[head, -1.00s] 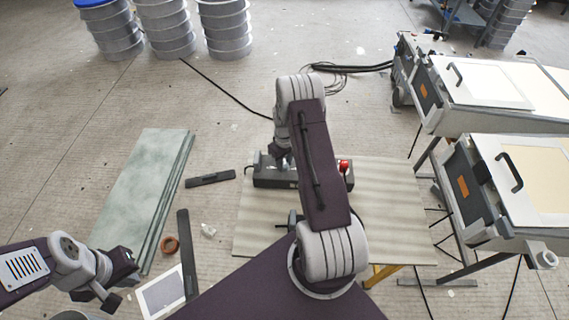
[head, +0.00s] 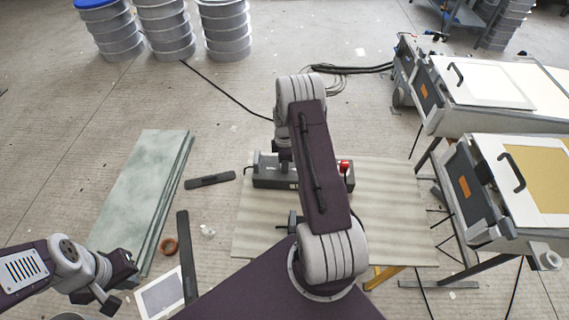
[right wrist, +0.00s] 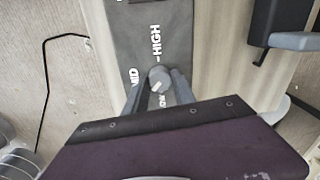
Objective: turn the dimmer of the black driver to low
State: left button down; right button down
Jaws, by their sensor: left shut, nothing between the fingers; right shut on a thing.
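The black driver (head: 270,172) lies on the ribbed board in the head view, partly behind my right arm, with a red part at its right end. In the right wrist view its dark top face (right wrist: 152,35) carries white MID and HIGH lettering; a third label is mostly hidden. The grey dimmer knob (right wrist: 158,77) sits beside the lettering, with a pale mark toward its lower left. My right gripper (right wrist: 157,90) is shut on the knob, one finger each side; it also shows in the head view (head: 284,153). My left gripper (head: 124,278) is shut and empty, away at lower left.
The ribbed board (head: 390,205) lies under the driver. Two mould boxes stand at right; the near one has a golden-tan panel (head: 540,175), the far one a cream panel (head: 550,85). Greenish sheets (head: 145,185) and a brown ring (head: 168,246) lie at left.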

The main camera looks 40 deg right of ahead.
jog(key=n, duration=0.4)
jog(key=shift+n, duration=2.1)
jog(key=c, duration=1)
grip_release()
jog(key=shift+c, duration=0.2)
jog(key=shift+r, duration=0.1)
notch_tip(320, 180, up, 9)
jog(key=shift+b, duration=0.45)
